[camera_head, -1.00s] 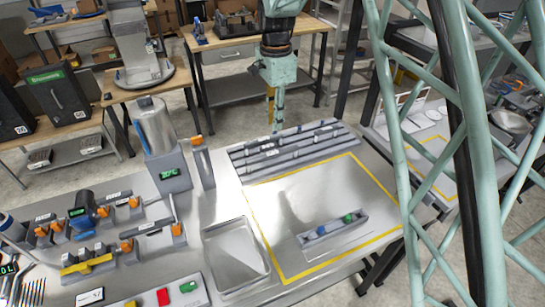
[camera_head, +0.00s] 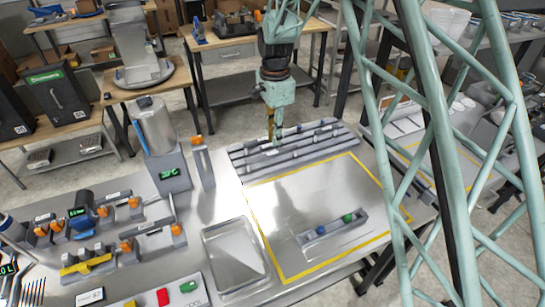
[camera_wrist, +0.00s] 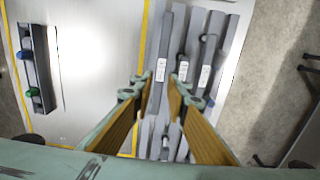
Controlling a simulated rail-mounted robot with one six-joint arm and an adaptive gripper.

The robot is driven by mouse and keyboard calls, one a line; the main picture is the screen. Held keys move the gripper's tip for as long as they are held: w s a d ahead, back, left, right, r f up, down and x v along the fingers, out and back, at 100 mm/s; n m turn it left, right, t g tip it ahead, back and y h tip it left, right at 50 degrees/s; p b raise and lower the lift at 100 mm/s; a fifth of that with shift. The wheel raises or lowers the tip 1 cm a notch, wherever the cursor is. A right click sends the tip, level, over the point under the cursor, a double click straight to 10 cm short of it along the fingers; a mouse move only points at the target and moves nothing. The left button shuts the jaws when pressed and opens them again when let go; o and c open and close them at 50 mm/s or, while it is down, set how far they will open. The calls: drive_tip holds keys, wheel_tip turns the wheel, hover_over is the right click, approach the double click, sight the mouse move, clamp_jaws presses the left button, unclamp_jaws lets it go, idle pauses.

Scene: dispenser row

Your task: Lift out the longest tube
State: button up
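A grey ridged rack (camera_head: 240,165) lies at the back of the metal table, with several grey tubes lying lengthwise in its channels. In the wrist view the rack (camera_wrist: 228,55) shows three white labels side by side: a left one (camera_wrist: 161,70), a middle one (camera_wrist: 182,71) and a right one (camera_wrist: 204,77). The tubes' full lengths are hard to compare here. My gripper (camera_head: 273,137) is over the rack, pointing down. In the wrist view my gripper (camera_wrist: 163,88) is open, its fingertips apart on either side of the left label, with no tube visibly held.
A small grey holder (camera_head: 366,215) with a blue piece and a green piece sits inside the yellow-taped area. A shallow metal tray (camera_head: 208,240) lies left of it. A metal canister (camera_head: 153,125) stands left of the rack. The taped area is mostly clear.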

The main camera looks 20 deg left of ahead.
sight(274, 152)
drive_tip(key=shift+f, duration=0.7)
drive_tip(key=shift+f, duration=0.1)
drive_tip(key=shift+s+a+f, duration=0.1)
drive_tip(key=shift+a+f, duration=0.05)
drive_tip(key=shift+f, duration=2.35)
drive_tip(key=shift+c, duration=0.7)
drive_tip(key=c, duration=0.3)
drive_tip(key=shift+r, duration=0.1)
drive_tip(key=shift+r, duration=1.75)
drive_tip(key=s+d, duration=0.3)
drive_tip(key=s, duration=0.4)
drive_tip(key=s+d+r+b, duration=0.1)
drive_tip(key=s+d, duration=0.3)
drive_tip(key=s, duration=0.3)
drive_tip(key=shift+d+r, duration=0.15)
